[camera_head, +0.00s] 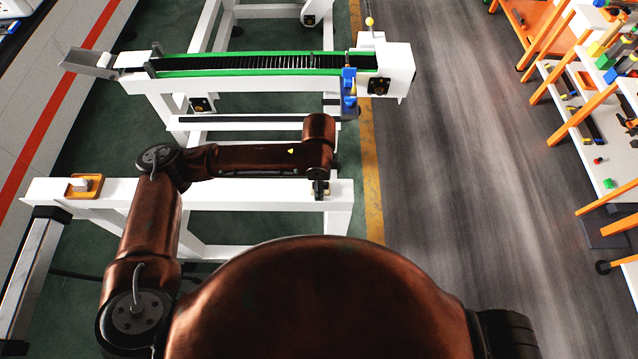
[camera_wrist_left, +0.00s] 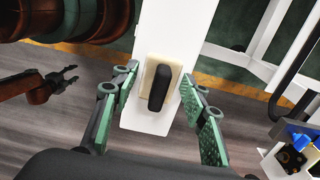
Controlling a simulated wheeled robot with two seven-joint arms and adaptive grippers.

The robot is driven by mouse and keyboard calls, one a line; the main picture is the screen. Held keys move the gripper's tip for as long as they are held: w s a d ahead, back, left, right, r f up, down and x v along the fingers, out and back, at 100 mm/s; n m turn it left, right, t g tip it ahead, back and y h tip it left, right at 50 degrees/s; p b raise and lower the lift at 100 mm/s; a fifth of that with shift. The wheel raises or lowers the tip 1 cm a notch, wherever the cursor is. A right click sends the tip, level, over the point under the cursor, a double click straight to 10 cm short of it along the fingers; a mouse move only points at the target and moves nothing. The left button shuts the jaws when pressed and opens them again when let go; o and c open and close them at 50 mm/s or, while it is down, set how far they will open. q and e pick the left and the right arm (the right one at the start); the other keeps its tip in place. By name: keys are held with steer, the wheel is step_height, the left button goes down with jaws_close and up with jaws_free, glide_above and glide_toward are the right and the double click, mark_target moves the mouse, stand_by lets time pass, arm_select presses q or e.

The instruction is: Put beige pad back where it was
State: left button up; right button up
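A beige pad (camera_wrist_left: 148,78) lies on the white beam's end, with a dark rounded block (camera_wrist_left: 160,88) over its middle. In the head view only a little of the pad shows beneath my left gripper (camera_head: 320,192). In the left wrist view my left gripper (camera_wrist_left: 160,105) has its green-padded fingers apart, one on each side of the pad and block, with gaps on both sides. My right gripper (camera_wrist_left: 68,76) hangs at the left of the wrist view, away from the beam, its fingers apart and empty.
An orange tray (camera_head: 96,186) with a pale block (camera_head: 79,184) sits at the beam's left end. The white beam (camera_head: 240,194) between is bare. A conveyor (camera_head: 250,63) with green edges stands behind. An orange-framed shelf (camera_head: 572,118) with parts is at the right.

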arm_select(q)
steer(key=shift+o, duration=0.9)
steer(key=shift+r, duration=0.15)
step_height(320, 180, up, 12)
steer(key=b, duration=0.1)
